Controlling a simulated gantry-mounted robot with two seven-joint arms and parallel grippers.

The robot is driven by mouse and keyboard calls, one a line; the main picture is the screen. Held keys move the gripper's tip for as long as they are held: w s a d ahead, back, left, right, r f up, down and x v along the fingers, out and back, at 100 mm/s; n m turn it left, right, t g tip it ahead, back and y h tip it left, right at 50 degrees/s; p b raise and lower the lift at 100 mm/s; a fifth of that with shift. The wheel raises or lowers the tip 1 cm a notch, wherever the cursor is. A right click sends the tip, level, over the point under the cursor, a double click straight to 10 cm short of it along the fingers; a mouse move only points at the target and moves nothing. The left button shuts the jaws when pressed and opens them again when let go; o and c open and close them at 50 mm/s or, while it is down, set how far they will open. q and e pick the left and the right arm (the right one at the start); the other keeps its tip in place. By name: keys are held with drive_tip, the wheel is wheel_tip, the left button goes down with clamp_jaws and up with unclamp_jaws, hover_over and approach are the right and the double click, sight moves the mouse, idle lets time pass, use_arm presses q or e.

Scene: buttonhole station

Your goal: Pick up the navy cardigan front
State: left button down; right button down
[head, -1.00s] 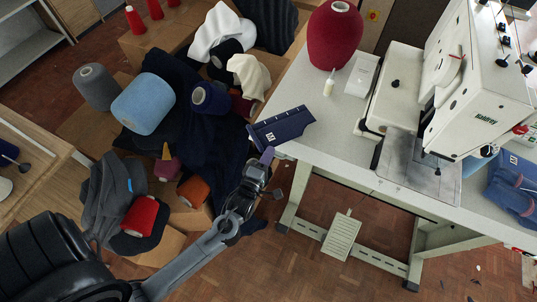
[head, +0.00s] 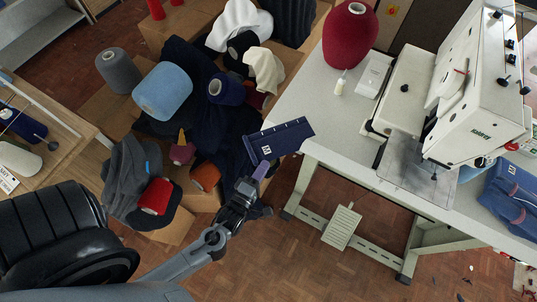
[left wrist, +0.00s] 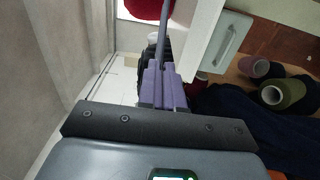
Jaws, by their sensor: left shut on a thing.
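The navy cardigan front (head: 284,138) is a flat dark-blue panel with a small white label and a row of marks along its upper edge. In the head view it shows in front of the white table's left corner, tilted up to the right. My left gripper (head: 262,170), with purple fingertips, is shut on its lower left end. In the left wrist view the purple fingers (left wrist: 162,88) are close together, with a thin blue-grey strip rising from them, likely the panel nearly edge-on. My right gripper is not in view.
The white table (head: 335,120) bears a buttonhole machine (head: 475,95), a crimson yarn cone (head: 350,38) and a folded blue garment (head: 512,195). Boxes with yarn cones, including a light-blue one (head: 163,92), and dark cloth crowd the left. A pedal (head: 341,228) stands under the table.

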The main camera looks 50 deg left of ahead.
use_arm(q)
drive_tip(key=s, duration=0.1)
drive_tip(key=s+r+p, duration=0.1)
drive_tip(key=s+d, duration=0.1)
drive_tip(key=shift+s+r, duration=0.15)
drive_tip(key=shift+s, duration=0.05)
